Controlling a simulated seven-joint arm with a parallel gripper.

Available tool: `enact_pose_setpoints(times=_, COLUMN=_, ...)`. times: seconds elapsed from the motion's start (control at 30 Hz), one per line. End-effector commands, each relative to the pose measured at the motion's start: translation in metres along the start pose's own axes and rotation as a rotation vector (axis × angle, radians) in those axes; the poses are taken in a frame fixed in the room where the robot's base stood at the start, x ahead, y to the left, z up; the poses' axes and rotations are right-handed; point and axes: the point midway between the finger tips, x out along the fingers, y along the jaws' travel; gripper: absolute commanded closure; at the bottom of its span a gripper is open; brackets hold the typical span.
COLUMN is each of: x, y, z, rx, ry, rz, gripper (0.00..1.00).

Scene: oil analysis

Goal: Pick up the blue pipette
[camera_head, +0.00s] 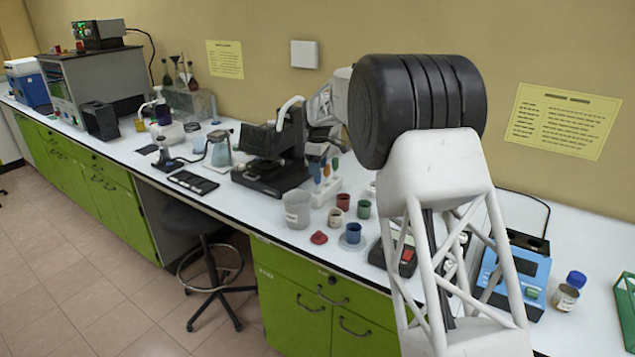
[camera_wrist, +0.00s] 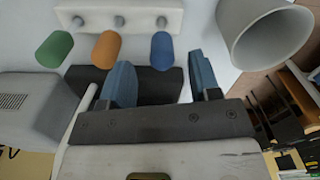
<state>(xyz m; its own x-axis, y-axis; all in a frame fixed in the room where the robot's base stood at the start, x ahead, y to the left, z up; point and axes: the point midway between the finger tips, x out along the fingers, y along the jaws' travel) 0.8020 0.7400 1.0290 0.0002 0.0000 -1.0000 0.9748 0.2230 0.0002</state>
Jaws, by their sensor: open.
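The blue pipette (camera_wrist: 161,50) stands in a white rack (camera_wrist: 120,14), beside an orange pipette (camera_wrist: 107,48) and a green pipette (camera_wrist: 54,48). In the wrist view it appears in the gap between the two blue fingers of my gripper (camera_wrist: 161,82). The gripper is open, and I see no finger touching the pipette. In the head view the blue pipette (camera_head: 315,172) is at the left of the rack, just below the end of my arm. My arm partly hides the area behind the rack.
A grey beaker (camera_wrist: 265,32) stands close beside the rack; it also shows in the head view (camera_head: 297,209). A dark instrument (camera_head: 270,160) is just left of the rack. Small red, green and blue cups (camera_head: 353,233) stand in front and to the right.

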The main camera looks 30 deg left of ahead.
Motion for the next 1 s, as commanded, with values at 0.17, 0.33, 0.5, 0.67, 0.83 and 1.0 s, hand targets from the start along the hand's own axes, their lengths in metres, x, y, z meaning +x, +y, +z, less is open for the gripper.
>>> enact_pose_setpoints(times=0.17, x=0.020, y=-0.002, z=-0.001, rx=0.000, ry=-0.001, rz=-0.001, gripper=0.43)
enact_pose_setpoints(times=0.33, x=0.037, y=-0.002, z=-0.001, rx=0.000, ry=0.000, rz=0.000, gripper=0.43)
enact_pose_setpoints(times=0.5, x=0.046, y=-0.002, z=-0.001, rx=0.000, ry=0.000, rz=0.000, gripper=0.43)
enact_pose_setpoints(times=0.67, x=0.046, y=-0.002, z=-0.001, rx=0.000, ry=0.000, rz=0.000, gripper=0.43)
enact_pose_setpoints(times=0.83, x=0.046, y=-0.002, z=-0.001, rx=0.000, ry=0.000, rz=0.000, gripper=0.43)
enact_pose_setpoints(times=1.0, x=0.046, y=-0.002, z=-0.001, rx=0.000, ry=0.000, rz=0.000, gripper=0.43)
